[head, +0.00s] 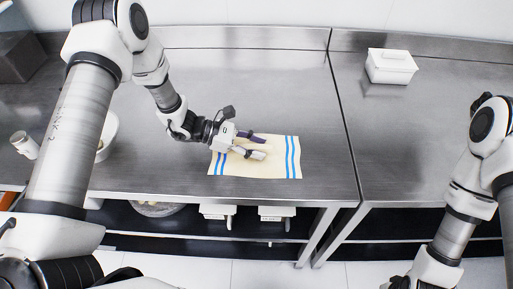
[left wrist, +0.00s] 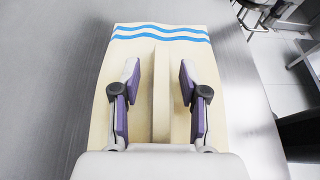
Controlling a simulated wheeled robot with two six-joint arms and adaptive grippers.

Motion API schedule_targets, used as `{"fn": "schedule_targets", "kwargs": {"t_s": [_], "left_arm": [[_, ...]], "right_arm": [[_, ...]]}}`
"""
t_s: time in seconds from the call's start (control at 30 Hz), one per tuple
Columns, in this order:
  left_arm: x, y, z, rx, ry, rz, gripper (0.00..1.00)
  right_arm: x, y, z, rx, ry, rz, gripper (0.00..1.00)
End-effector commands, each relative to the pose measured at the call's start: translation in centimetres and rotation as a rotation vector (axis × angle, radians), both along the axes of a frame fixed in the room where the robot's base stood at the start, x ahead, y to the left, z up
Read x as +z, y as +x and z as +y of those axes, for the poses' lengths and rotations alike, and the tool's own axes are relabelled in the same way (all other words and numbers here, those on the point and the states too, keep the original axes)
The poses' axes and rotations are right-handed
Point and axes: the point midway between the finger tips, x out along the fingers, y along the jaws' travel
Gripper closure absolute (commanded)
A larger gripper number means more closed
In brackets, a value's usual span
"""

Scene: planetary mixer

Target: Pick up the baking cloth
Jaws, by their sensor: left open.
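The baking cloth (head: 273,170) is cream with wavy blue stripes near both ends. It lies flat on the steel table near its front edge, and it also shows in the left wrist view (left wrist: 160,60). A raised fold or ridge runs along its middle, between my fingers. My left gripper (head: 262,147) is open over the cloth; its two purple-padded fingers (left wrist: 158,80) stand on either side of the ridge. I cannot tell whether the fingertips touch the cloth. My right arm is at the right edge of the head view, its gripper out of sight.
A white box (head: 390,66) stands at the back of the right table. A white bowl (head: 109,130) and a white cup (head: 24,144) stand on the left, partly behind my left arm. Bare steel lies behind the cloth. White containers (head: 277,213) sit on the shelf below.

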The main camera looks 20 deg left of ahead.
Motion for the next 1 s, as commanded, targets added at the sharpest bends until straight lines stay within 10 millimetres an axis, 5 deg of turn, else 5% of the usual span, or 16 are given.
{"fn": "schedule_targets", "kwargs": {"t_s": [0.3, 0.43, 1.0], "left_arm": [[-0.56, 0.38, -1.28, 0.0, 0.0, -0.002, 0.56], [-0.56, 0.37, -1.26, 0.001, -0.001, -0.002, 1.0], [0.24, 0.4, -1.23, 0.001, 0.0, -0.002, 1.0]], "right_arm": [[0.4, -0.04, 0.0, 0.0, 0.0, 0.001, 1.0], [0.39, -0.04, 0.0, 0.0, 0.0, 0.001, 1.0], [-0.19, -0.03, 0.0, 0.0, 0.0, 0.001, 1.0]]}}
